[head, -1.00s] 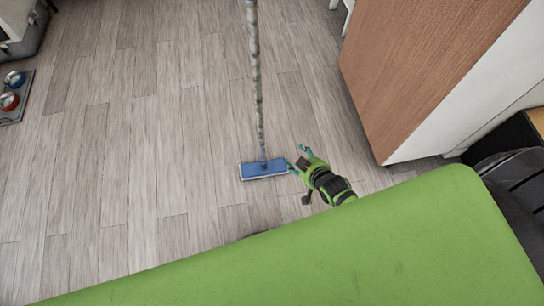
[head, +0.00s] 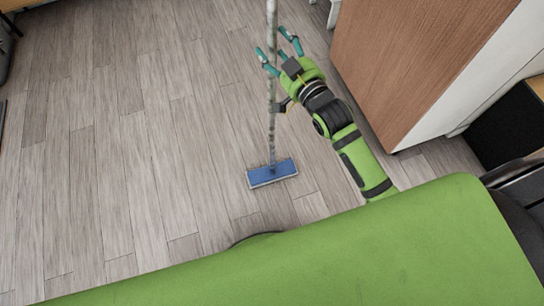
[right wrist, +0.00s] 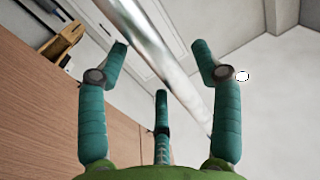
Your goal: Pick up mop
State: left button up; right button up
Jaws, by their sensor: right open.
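The mop has a blue flat head (head: 272,173) on the floor and a thin greyish handle (head: 271,120) that rises toward the top of the head view and out of frame. My right gripper (head: 278,48) is open, its teal fingers spread close beside the handle in the upper middle of the head view. In the right wrist view the shiny handle (right wrist: 160,45) crosses diagonally at the open fingers (right wrist: 160,60). I cannot tell whether any finger touches it. My left gripper is not in view.
A wood-sided cabinet (head: 400,60) stands to the right of my right arm. A dark object (head: 505,130) sits beyond its near corner. The plank floor (head: 120,150) left of the mop is clear.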

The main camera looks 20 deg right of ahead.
jog(key=shift+w+a+f, duration=0.1)
jog(key=shift+w+a, duration=0.1)
jog(key=shift+w, duration=0.5)
jog(key=c, duration=1.2)
jog(key=shift+o, duration=0.2)
jog(key=shift+r, duration=0.2)
